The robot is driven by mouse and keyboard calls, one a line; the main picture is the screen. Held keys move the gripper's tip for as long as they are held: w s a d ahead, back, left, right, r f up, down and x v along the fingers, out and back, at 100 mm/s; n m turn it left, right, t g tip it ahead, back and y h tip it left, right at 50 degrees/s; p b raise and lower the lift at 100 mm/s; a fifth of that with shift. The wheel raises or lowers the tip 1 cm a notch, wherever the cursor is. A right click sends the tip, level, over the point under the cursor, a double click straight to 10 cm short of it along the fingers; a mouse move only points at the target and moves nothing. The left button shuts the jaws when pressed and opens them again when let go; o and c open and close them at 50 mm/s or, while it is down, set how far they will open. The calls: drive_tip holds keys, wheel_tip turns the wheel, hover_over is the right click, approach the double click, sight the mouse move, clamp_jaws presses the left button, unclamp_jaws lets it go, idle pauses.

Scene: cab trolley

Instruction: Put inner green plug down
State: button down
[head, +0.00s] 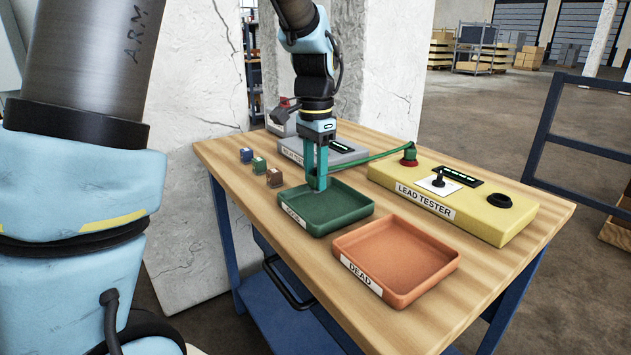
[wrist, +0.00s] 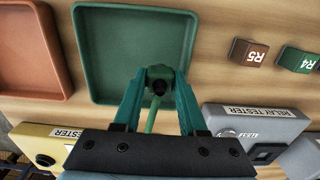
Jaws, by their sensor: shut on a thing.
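My gripper (head: 317,180) points down at the back edge of the green tray (head: 345,222). It is shut on a green plug, which shows between the fingertips in the wrist view (wrist: 158,76) with a dark round end. A green lead (head: 365,157) runs from my gripper to the right, to a green plug end at a red socket (head: 409,155) on the yellow lead tester (head: 480,215). In the wrist view the fingertips overlap the tray's near rim. I cannot tell whether the plug touches the tray.
An orange tray (head: 405,250) marked DEAD lies beside the green tray. Three small blocks, blue (head: 246,155), green (head: 258,164) and brown (head: 274,178), stand to the left. A grey relay tester (head: 345,150) is behind my gripper. Both trays look empty.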

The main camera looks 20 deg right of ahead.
sight(315, 175)
drive_tip(key=shift+f, duration=0.9)
drive_tip(key=c, duration=0.7)
unclamp_jaws()
drive_tip(key=shift+f, duration=0.15)
drive_tip(key=shift+c, duration=0.2)
wheel_tip(315, 175, up, 12)
drive_tip(key=a+f+n, duration=0.2)
drive_tip(key=a, duration=0.2)
drive_tip(key=a+f+n, duration=0.2)
drive_tip(key=a+f, duration=0.1)
drive_tip(key=a, duration=0.2)
drive_tip(key=w+a+f+n, duration=0.1)
drive_tip(key=a+f+n, duration=0.1)
drive_tip(key=a, duration=0.2)
drive_tip(key=shift+a+f+t, duration=0.2)
drive_tip(key=shift+f+t, duration=0.05)
drive_tip(key=shift+t, duration=0.05)
drive_tip(key=s+a+f+n, duration=0.3)
drive_tip(key=a+f, duration=0.1)
drive_tip(key=a, duration=0.2)
drive_tip(key=s+a+f+n+t, duration=0.1)
drive_tip(key=s+a+f+n, duration=0.3)
drive_tip(key=a, duration=0.3)
drive_tip(key=shift+n, duration=0.3)
